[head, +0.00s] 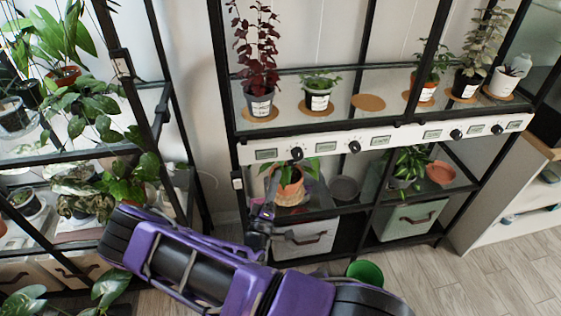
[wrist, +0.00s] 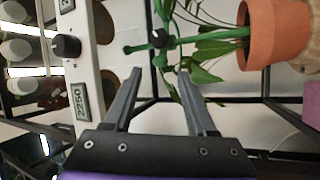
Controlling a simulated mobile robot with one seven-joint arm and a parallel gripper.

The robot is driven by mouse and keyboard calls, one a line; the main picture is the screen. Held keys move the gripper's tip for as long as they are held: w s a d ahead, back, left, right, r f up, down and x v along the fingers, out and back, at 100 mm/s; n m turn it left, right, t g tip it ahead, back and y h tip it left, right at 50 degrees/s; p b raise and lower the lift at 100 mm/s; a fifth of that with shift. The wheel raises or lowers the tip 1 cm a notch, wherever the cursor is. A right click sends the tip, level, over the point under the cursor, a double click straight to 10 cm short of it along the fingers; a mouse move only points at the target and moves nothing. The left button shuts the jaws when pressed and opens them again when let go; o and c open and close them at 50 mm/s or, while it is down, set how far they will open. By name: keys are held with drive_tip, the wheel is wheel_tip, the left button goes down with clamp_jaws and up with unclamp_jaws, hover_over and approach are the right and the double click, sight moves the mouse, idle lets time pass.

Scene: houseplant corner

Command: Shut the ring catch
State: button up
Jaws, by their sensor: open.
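In the wrist view a green stake (wrist: 215,39) runs sideways from a terracotta pot (wrist: 277,35) holding a leafy plant. Curved green ring parts (wrist: 133,49) meet the stake's far end, with a small dark piece (wrist: 159,38) there that looks like the ring catch. Whether the ring is open or closed cannot be told. My gripper (wrist: 161,75) is open and empty, its fingertips just short of the dark piece and apart from it. In the head view my gripper (head: 262,213) is in front of the same pot (head: 289,184), and the catch is too small to make out.
A white rail (head: 390,139) with black knobs and labels runs along the shelf edge above the pot; it stands left of the fingers in the wrist view. Black shelf posts (head: 218,75) and leaves (wrist: 207,72) are close by. A green bucket (head: 365,272) is on the floor.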

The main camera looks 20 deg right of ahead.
sight(280, 164)
drive_tip(key=x, duration=0.7)
drive_tip(key=shift+w+d+r, duration=0.1)
drive_tip(key=shift+w+d, duration=0.05)
drive_tip(key=shift+w, duration=0.05)
clamp_jaws()
